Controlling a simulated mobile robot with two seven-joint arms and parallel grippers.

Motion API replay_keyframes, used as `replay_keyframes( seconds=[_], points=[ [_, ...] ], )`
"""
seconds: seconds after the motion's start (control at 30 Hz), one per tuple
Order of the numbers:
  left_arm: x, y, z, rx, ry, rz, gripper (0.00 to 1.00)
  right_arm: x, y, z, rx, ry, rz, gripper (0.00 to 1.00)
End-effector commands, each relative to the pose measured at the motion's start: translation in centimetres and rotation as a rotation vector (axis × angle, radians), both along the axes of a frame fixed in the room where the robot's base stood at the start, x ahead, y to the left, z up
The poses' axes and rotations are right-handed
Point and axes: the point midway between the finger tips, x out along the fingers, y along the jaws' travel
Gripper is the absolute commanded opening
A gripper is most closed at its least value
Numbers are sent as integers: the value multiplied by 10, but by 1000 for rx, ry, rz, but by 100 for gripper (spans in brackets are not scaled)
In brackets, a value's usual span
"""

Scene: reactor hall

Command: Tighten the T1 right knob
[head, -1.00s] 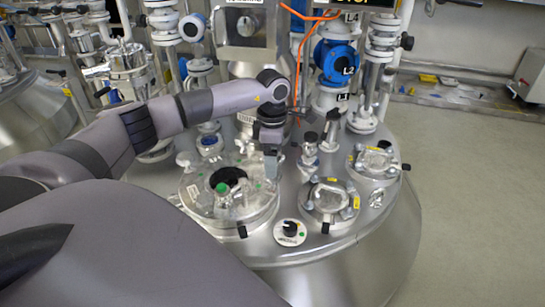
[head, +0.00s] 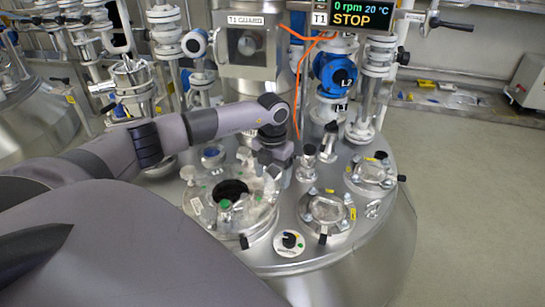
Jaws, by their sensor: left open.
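The T1 vessel's round hatch (head: 196,209) is in the middle of the head view, with a dark opening in its lid and clamp knobs around its rim. My left gripper (head: 272,183) points down at the right side of this hatch. It is open, with its fingers close to the right-hand knob position. The gripper largely hides the right knob, and I cannot tell whether the fingers touch it or are around it. My right gripper is not in view.
Two smaller clamped ports (head: 326,210) (head: 374,172) and upright valve stems stand to the right. Behind are the T1 guard box (head: 248,42) and a display reading STOP (head: 352,18). Open floor lies at right.

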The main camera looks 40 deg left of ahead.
Motion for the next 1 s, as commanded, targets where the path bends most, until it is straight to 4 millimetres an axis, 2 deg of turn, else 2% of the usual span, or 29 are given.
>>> replay_keyframes(
  seconds=[0.03, 0.57, 0.9, 1.0],
  points=[
    [0, -1, 4, -1, 2, 56, 74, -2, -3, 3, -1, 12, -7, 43],
    [0, -1, 5, 0, 1, 681, 74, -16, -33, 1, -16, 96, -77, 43],
    [0, 0, 4, 1, 1, 1069, 74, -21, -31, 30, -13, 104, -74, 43],
    [-1, 0, -28, 2, 2, 1071, 74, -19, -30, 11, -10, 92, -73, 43]
  ],
)
